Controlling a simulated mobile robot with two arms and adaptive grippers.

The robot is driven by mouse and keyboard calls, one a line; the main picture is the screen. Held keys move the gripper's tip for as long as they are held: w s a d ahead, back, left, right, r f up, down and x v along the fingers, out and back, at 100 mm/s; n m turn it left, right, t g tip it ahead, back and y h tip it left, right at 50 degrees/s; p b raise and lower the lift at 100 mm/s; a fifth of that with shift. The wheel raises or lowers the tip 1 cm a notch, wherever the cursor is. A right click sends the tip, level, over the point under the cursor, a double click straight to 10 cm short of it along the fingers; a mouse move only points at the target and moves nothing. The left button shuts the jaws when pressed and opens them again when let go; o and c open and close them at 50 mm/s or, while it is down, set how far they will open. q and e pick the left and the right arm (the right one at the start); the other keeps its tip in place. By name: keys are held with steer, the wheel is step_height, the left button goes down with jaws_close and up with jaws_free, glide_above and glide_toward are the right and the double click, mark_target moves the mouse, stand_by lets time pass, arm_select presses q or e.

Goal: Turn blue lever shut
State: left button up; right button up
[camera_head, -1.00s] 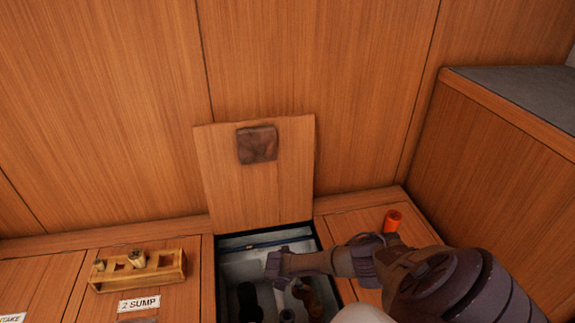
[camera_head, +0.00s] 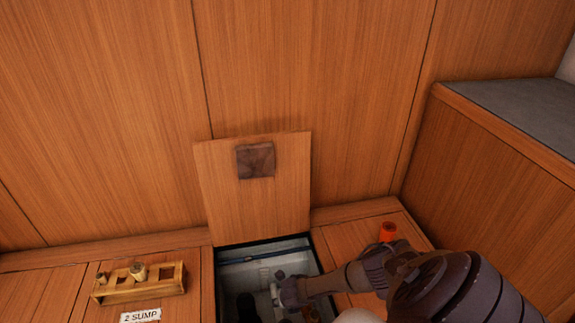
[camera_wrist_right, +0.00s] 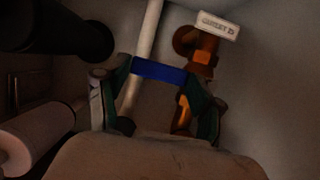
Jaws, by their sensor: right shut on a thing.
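The blue lever (camera_wrist_right: 160,72) shows in the right wrist view as a short blue bar, lying crosswise in front of a white pipe (camera_wrist_right: 148,35). My right gripper (camera_wrist_right: 158,85) has a finger at each end of the bar and is shut on it. A copper-coloured fitting (camera_wrist_right: 206,52) with a white tag stands just right of it. In the head view my right gripper (camera_head: 284,291) reaches down into the open floor hatch (camera_head: 264,248); the lever cannot be made out there. My left gripper is not in view.
The hatch lid (camera_head: 256,205) stands open against the wood wall. A wooden rack (camera_head: 115,289) with pegs sits left of the hatch, near a "2 SUMP" label (camera_head: 140,316). An orange cylinder (camera_head: 387,232) stands to the right. A dark round pipe (camera_wrist_right: 55,35) is close in the wrist view.

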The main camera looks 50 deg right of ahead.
steer(key=shift+s+a+f, duration=0.1)
steer(key=shift+s+a, duration=0.05)
steer(key=o, duration=1.4)
steer(key=shift+o, duration=1.4)
steer(key=v, duration=1.2)
